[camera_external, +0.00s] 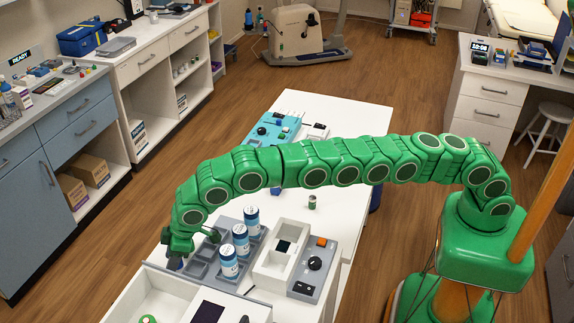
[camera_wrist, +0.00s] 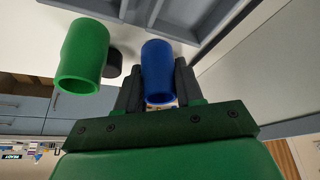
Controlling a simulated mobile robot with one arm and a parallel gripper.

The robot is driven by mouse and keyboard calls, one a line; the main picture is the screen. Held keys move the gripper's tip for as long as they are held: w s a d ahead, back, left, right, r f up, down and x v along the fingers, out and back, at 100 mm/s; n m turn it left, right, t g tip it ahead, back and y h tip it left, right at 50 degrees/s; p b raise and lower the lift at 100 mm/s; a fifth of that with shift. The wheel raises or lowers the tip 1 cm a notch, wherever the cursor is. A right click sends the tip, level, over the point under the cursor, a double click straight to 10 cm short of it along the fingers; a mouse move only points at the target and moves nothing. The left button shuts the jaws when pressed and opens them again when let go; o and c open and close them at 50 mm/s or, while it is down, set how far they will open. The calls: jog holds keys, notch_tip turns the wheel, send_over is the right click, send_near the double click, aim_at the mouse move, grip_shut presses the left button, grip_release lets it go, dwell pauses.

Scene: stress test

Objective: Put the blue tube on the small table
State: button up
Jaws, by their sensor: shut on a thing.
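My gripper (camera_wrist: 157,95) is shut on the blue tube (camera_wrist: 158,70), which sits between its dark fingers in the wrist view, open end toward the camera. In the external view my gripper (camera_external: 174,262) is low at the left edge of the white table (camera_external: 345,125), beside the grey compartment tray (camera_external: 228,225). The blue tube is hidden or too small to make out there. A green tube (camera_wrist: 82,55) is left of the fingers in the wrist view, apart from the blue one. I cannot tell which surface is the small table.
A white bin (camera_external: 150,300) is at the front, and a grey control box (camera_external: 315,265) at the right. A teal panel (camera_external: 275,128) lies toward the back. A white stool (camera_external: 545,135) stands far right.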

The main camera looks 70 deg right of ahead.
jog(key=shift+f, duration=0.1)
jog(key=o, duration=0.8)
jog(key=shift+v, duration=6.1)
